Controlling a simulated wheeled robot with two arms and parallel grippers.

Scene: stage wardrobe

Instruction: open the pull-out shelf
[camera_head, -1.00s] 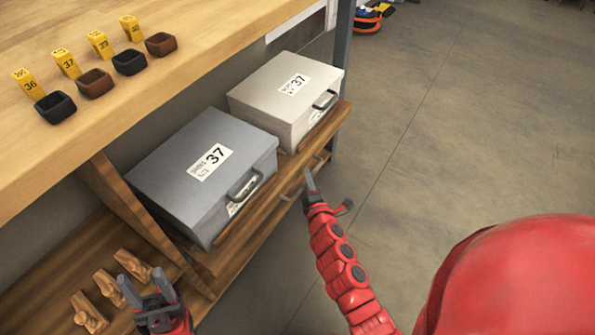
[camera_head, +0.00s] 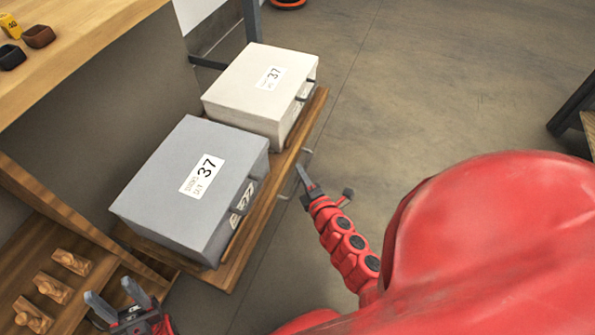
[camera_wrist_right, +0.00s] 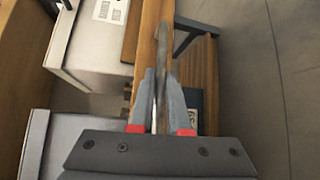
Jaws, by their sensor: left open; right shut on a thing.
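The pull-out shelf (camera_head: 236,262) is a wooden board standing well out from under the wooden table. It carries a grey box (camera_head: 160,175) and a whiter box (camera_head: 245,98), both labelled 37. A thin metal handle (camera_head: 287,188) runs along its front edge. My right gripper (camera_head: 303,178) is at this handle. In the right wrist view its fingers (camera_wrist_right: 160,112) are shut on the metal bar, beside the shelf's wooden front (camera_wrist_right: 146,45). My left gripper (camera_head: 111,291) is open and empty at the lower left, near the lower shelf.
Carved wooden pieces (camera_head: 52,288) lie on the lower shelf. A dark-legged piece of furniture (camera_head: 575,105) stands at right. The floor (camera_head: 430,90) between is clear.

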